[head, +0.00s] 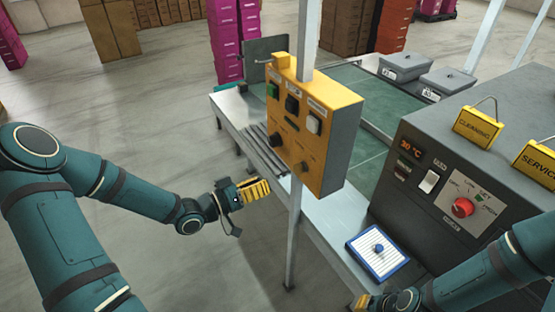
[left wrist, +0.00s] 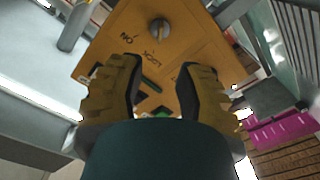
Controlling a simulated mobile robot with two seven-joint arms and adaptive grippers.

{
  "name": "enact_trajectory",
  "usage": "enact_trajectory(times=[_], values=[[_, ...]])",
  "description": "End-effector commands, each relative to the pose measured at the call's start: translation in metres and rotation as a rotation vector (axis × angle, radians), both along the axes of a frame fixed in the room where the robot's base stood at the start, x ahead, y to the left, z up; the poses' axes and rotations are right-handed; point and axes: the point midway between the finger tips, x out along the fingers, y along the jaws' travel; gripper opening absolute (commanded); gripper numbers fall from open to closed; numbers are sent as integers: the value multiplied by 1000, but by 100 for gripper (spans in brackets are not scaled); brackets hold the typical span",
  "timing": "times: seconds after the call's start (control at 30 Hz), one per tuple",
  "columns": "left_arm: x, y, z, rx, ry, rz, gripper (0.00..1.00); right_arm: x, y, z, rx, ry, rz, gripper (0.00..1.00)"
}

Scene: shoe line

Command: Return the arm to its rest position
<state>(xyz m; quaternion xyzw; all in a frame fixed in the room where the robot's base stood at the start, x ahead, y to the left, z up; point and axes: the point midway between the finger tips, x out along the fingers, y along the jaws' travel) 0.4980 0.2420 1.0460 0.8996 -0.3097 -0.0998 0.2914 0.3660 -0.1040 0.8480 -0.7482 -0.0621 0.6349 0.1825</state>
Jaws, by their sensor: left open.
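My left arm (head: 90,195) comes in from the left and is bent. My left gripper (head: 258,190) is just left of the grey post, low beside the yellow control box (head: 320,150). In the left wrist view its two yellow fingers are apart with nothing between them, so the gripper (left wrist: 158,66) is open. That view shows a yellow panel (left wrist: 192,45) with a grey knob (left wrist: 160,30) beyond the fingertips. They appear apart from it. My right arm (head: 490,275) enters at the lower right. Only a bit of my right gripper (head: 363,301) shows at the bottom edge.
A grey machine (head: 420,205) with a red knob (head: 462,208) and yellow signs (head: 478,128) stands at the right. A blue-rimmed white pad (head: 364,244) lies on the bench. Grey lidded bins (head: 405,66) stand behind. The floor (head: 150,130) around my left arm is clear.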

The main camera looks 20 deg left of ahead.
Motion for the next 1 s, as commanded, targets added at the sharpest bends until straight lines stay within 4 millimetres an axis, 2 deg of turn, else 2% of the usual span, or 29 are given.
enact_trajectory(times=[0.17, 0.27, 0.37, 0.53, 0.67, 0.8, 0.9, 1.0], values=[[1, -2, -2, 0, 8, 0, 34, 0, 0, -1, 0, 0, 0, 0], [5, -14, -14, 5, 55, 7, 34, 0, 0, -3, 0, 1, 0, 0], [8, -34, -41, 24, 161, 21, 34, -1, 0, -8, 0, 2, 2, 0], [-2, -80, -106, 112, 423, 33, 34, -2, 1, -17, 0, 6, 4, 0], [-28, -109, -154, 213, 634, 24, 34, -4, 1, -24, 0, 9, 7, 0], [-69, -130, -196, 337, 850, 7, 34, -5, 2, -31, 0, 12, 9, 0], [-97, -138, -217, 419, 977, 0, 34, -5, 2, -35, -1, 14, 10, 0], [-119, -140, -229, 480, 1070, -2, 34, -6, 2, -37, -1, 15, 10, 0]])
